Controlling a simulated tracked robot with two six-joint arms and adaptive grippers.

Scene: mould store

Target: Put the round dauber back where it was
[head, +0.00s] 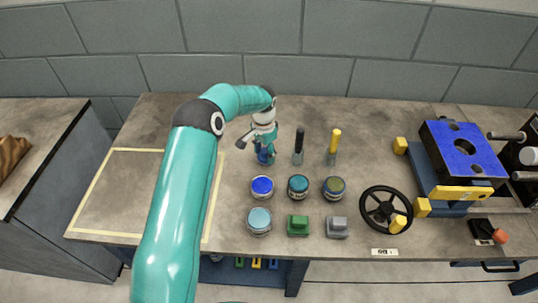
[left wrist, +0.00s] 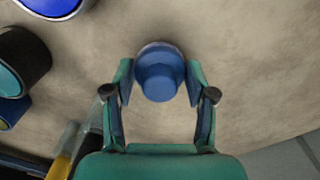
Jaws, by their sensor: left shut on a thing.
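The round dauber (left wrist: 160,82) shows in the left wrist view as a blue, round, stepped piece between my left fingers. My left gripper (left wrist: 159,90) is shut on it. In the head view my left gripper (head: 265,155) points down at the back middle of the bench, left of a black-handled tool (head: 299,140) and behind the blue-topped jar (head: 262,184). The dauber is mostly hidden there by the fingers, and I cannot tell whether it touches the bench. My right gripper is not in view.
Several jars stand in front, with a green block (head: 298,226) and a grey block (head: 337,228). A yellow-handled tool (head: 334,142) stands to the right. A black handwheel (head: 386,212) and a blue-topped mould (head: 462,150) are further right. A taped rectangle (head: 98,232) at left looks empty.

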